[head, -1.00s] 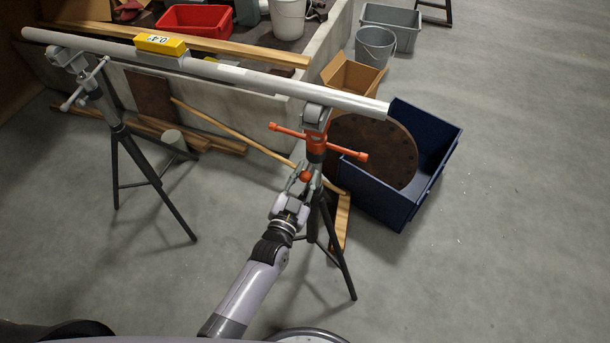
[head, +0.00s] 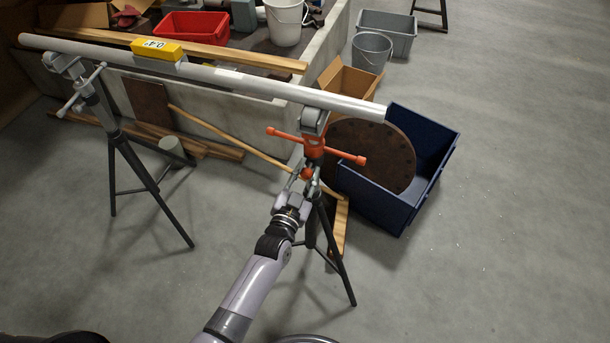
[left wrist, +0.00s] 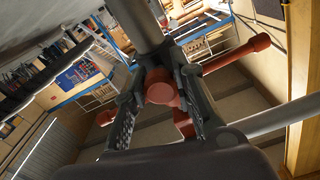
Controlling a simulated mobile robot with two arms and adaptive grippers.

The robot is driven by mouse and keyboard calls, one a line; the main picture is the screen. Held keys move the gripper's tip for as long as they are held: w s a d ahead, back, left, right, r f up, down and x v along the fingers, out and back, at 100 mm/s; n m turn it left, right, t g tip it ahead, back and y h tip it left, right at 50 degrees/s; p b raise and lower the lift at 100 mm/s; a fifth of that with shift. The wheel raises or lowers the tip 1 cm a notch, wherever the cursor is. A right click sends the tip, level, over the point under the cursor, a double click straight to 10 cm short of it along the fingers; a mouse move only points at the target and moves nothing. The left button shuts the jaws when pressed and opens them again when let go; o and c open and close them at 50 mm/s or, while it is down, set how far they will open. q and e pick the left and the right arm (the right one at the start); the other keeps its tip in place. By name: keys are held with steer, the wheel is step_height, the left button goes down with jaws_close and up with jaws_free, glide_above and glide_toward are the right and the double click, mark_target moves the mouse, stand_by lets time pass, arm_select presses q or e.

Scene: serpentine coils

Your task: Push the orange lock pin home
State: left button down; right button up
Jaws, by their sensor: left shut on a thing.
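The orange lock pin (head: 307,173) sits low on the orange collar of the right pipe stand (head: 313,149). In the left wrist view its round knob (left wrist: 161,88) faces the camera between the two fingers. My left gripper (head: 303,180) is shut on the knob from the near side, below the orange cross handle. The pin's shaft is hidden behind the knob, so how deep it sits cannot be told. My right gripper is not in view.
A long grey pipe (head: 230,78) rests across the right stand and a left stand (head: 92,100), with a yellow level (head: 157,49) on it. A blue bin (head: 437,183) with a rusty disc (head: 383,158) stands right of the stand. The floor at right is clear.

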arm_select(q)
steer(key=c, duration=1.3)
jaws_free()
steer(key=shift+w, duration=0.2)
steer(key=v, duration=1.2)
steer(key=shift+s, duration=0.1)
